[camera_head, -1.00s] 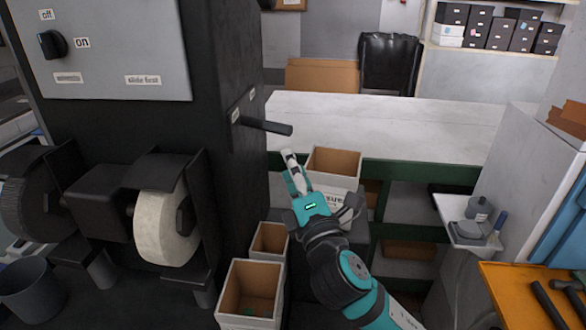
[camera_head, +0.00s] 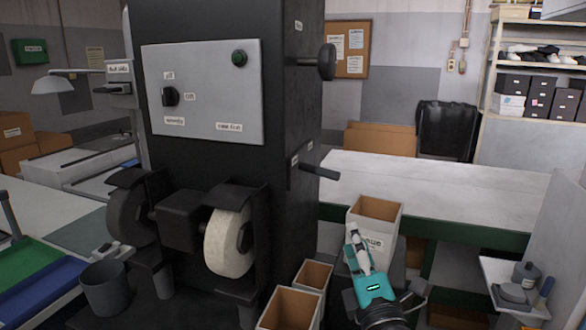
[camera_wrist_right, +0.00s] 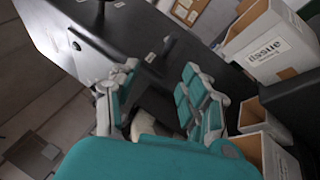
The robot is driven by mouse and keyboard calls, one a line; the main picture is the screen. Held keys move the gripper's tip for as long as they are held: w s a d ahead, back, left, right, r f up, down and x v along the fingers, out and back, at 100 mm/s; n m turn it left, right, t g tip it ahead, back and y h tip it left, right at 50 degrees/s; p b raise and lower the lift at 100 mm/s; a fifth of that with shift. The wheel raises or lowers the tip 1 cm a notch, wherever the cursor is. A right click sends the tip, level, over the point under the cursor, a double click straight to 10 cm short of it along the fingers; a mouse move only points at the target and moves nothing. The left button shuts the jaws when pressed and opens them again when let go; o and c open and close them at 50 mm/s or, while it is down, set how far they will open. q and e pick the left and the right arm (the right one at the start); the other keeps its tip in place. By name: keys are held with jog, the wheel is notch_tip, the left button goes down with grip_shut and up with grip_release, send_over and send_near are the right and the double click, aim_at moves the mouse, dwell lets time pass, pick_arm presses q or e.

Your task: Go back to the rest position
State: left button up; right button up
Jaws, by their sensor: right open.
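My right gripper (camera_head: 355,240) is teal and grey and shows at the lower right in the head view, in front of a tall open box (camera_head: 375,212). In the right wrist view its two fingers (camera_wrist_right: 160,100) are spread apart with nothing between them. The dark grinding machine (camera_head: 290,120) with its grey control panel (camera_head: 205,92) stands to the left of the gripper. A dark lever (camera_head: 318,172) sticks out of the machine's side above the gripper, apart from it. My left gripper is not in either view.
Two smaller open boxes (camera_head: 313,275) (camera_head: 290,308) stand between the machine and my right arm. The white wheel (camera_head: 228,245) is on the machine's front. A grey bin (camera_head: 105,287) is at lower left. A long pale worktop (camera_head: 430,185) lies behind the boxes, mostly clear.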

jog(key=s+d+f+m+g+h, duration=0.1)
jog(key=s+d+f+m+g, duration=0.3)
jog(key=f, duration=0.4)
jog(key=s+d+f+m+g+h, duration=0.1)
jog(key=s+f+m+g, duration=0.3)
jog(key=f, duration=0.4)
jog(key=s+d+f+m+g+h, duration=0.2)
jog(key=s+d+f+m, duration=0.1)
jog(key=s+f+m, duration=0.4)
jog(key=s+d+f+m+g+y, duration=0.15)
jog(key=s+f+m+g, duration=0.55)
jog(key=s+f, duration=0.8)
jog(key=s+f+n+g, duration=0.2)
jog(key=s+f, duration=0.1)
jog(key=f, duration=2.1)
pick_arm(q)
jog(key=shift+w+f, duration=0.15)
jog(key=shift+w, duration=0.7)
pick_arm(e)
jog(key=s+d+f+g, duration=0.1)
jog(key=s+d+f, duration=0.1)
jog(key=s+f, duration=1.4)
jog(key=shift+s+d, duration=0.25)
jog(key=shift+d, duration=0.05)
